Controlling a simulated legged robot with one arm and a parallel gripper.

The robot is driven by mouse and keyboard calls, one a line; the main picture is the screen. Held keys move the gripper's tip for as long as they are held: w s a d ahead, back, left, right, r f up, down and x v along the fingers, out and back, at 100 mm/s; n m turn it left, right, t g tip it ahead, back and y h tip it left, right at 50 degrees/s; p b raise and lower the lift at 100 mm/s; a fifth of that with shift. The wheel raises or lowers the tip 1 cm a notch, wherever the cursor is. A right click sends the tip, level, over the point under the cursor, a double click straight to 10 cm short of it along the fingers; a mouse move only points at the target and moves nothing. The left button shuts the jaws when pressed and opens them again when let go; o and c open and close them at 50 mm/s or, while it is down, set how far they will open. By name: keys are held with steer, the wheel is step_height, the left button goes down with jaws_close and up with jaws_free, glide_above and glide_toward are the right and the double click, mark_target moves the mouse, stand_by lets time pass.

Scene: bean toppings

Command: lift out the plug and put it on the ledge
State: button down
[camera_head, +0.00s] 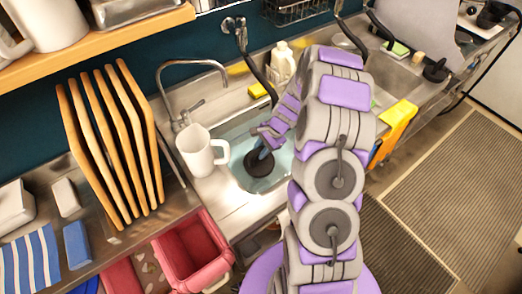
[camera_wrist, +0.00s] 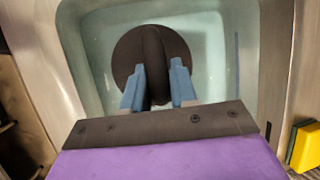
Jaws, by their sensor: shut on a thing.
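The plug (camera_head: 259,163) is a dark round disc with a raised handle, in the pale sink basin (camera_head: 284,177) in the head view. In the wrist view the plug (camera_wrist: 125,54) lies over the pale bottom of the basin. My gripper (camera_wrist: 158,82) is shut on the plug's handle, with a blue finger on each side of it. In the head view my gripper (camera_head: 266,148) reaches down into the basin. I cannot tell whether the plug touches the basin floor. The metal ledge (camera_head: 212,188) runs along the basin's left side.
A white mug (camera_head: 200,151) stands on the ledge beside the basin. A metal faucet (camera_head: 190,66) arches behind it. A wooden rack (camera_head: 110,145) stands at left, and a red bin (camera_head: 192,252) is in front. A yellow sponge (camera_wrist: 311,148) shows at the wrist view's lower right.

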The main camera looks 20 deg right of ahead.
steer(key=shift+r, duration=0.1)
steer(key=shift+r+p, duration=2.85)
steer(key=shift+r, duration=1.65)
